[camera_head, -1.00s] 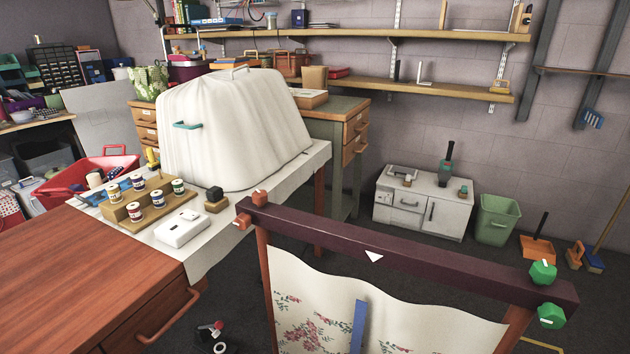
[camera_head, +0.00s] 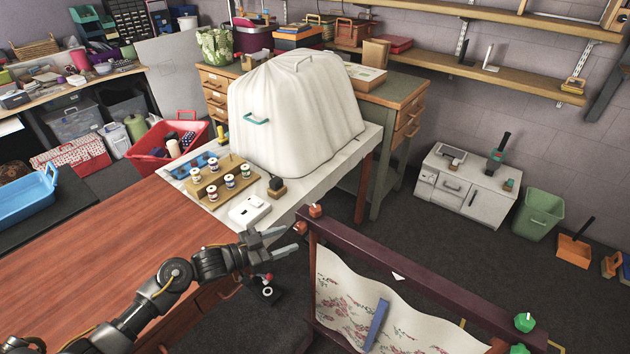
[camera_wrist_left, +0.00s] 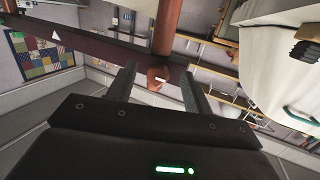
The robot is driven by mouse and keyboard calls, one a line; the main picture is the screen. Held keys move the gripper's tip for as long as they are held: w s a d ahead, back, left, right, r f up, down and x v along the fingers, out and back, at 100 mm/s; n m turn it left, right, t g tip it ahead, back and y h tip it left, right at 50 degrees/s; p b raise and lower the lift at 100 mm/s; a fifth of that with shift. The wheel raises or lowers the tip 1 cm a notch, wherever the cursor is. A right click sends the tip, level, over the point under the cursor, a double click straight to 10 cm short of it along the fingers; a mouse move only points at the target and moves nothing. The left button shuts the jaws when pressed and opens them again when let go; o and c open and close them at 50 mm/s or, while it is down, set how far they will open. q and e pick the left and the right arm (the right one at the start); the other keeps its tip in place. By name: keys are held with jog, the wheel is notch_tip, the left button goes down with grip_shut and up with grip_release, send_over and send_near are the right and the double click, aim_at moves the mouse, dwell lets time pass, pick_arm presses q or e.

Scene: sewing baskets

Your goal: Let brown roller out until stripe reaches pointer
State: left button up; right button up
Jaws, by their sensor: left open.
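A floral cloth (camera_head: 345,295) hangs from a dark frame bar (camera_head: 420,287). A white triangular pointer (camera_head: 398,276) is on the bar. A slanted blue stripe (camera_head: 376,326) on the cloth lies below the pointer, apart from it. Two orange-brown knobs sit at the bar's left end, an upper one (camera_head: 315,210) and a lower one (camera_head: 300,228). My left gripper (camera_head: 291,239) is open beside these knobs. In the left wrist view an orange-brown knob (camera_wrist_left: 158,78) with a white mark appears between the open fingertips (camera_wrist_left: 158,71). I cannot tell whether they touch it. My right gripper is out of view.
Two green knobs, one above (camera_head: 524,322) the other, sit at the bar's right end. A wooden table (camera_head: 130,245) lies under my left arm. A spool rack (camera_head: 215,192), a white box (camera_head: 249,210) and a covered machine (camera_head: 290,110) stand behind.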

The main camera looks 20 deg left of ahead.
aim_at(316, 208)
pick_arm(q)
notch_tip(316, 208, up, 6)
jog(key=a+m+g+h+p, duration=0.1)
jog(key=h+p, duration=0.1)
jog(key=h, duration=0.1)
jog(key=x, duration=0.3)
jog(key=p+x, duration=0.1)
jog(key=x, duration=0.2)
jog(key=w+p+x, duration=0.1)
jog(key=x, duration=0.2)
jog(key=shift+a+r, duration=0.15)
jog(key=shift+a, duration=0.05)
jog(key=shift+x, duration=0.9)
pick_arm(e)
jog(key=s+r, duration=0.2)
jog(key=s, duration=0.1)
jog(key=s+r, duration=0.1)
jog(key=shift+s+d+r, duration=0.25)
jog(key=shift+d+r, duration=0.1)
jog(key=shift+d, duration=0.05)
pick_arm(q)
jog(key=c, duration=0.9)
jog(key=shift+y, duration=0.3)
jog(key=shift+c, duration=0.3)
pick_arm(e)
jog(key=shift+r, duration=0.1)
